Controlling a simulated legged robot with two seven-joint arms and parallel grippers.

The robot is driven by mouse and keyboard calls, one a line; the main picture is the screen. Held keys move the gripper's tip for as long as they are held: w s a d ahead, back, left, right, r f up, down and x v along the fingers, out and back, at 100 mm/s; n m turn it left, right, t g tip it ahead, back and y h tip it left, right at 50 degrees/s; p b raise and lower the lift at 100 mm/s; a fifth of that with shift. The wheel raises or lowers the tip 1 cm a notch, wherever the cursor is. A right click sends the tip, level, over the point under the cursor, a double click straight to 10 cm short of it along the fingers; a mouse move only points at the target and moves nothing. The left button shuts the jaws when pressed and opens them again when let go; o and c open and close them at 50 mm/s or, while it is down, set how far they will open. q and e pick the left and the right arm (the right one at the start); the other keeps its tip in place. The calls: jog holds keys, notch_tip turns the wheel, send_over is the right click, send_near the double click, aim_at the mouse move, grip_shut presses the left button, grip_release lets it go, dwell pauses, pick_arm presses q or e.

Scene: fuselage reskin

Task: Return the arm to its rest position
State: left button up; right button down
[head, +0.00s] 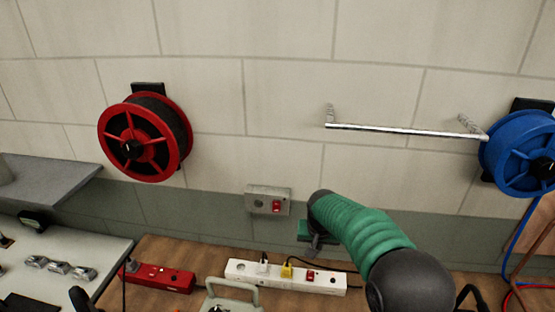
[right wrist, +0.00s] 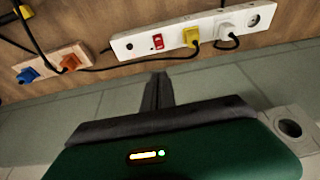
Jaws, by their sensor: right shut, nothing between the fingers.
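My right arm (head: 365,225) is green and black and reaches in from the lower right in the head view. My right gripper (right wrist: 158,90) is shut and empty in the right wrist view, its dark fingers together. In the head view the gripper (head: 315,244) is small and partly hidden by the arm, in front of the wall just above the white power strip (head: 245,272). It appears apart from the strip, which also shows in the right wrist view (right wrist: 126,45). I cannot make out my left gripper in either view.
A red reel (head: 183,160) and a blue reel (head: 520,130) hang on the wall, with a metal bar (head: 400,130) between them. A wall box (head: 268,201) with a red switch sits near the gripper. A red power strip (head: 160,277) lies on the wooden surface at left.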

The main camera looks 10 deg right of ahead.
pick_arm(q)
jog(key=shift+d, duration=0.15)
pick_arm(e)
jog(key=s+f+n, duration=0.1)
jog(key=s+f, duration=0.1)
jog(key=s, duration=1.2)
jog(key=s+d+f+n+g+y, duration=0.1)
jog(key=s+f+n, duration=0.1)
jog(key=s, duration=1.2)
jog(key=shift+f, duration=0.35)
pick_arm(q)
jog(key=shift+s+r, duration=0.1)
pick_arm(e)
jog(key=shift+s+d, duration=0.1)
jog(key=shift+s, duration=0.1)
jog(key=shift+w, duration=0.1)
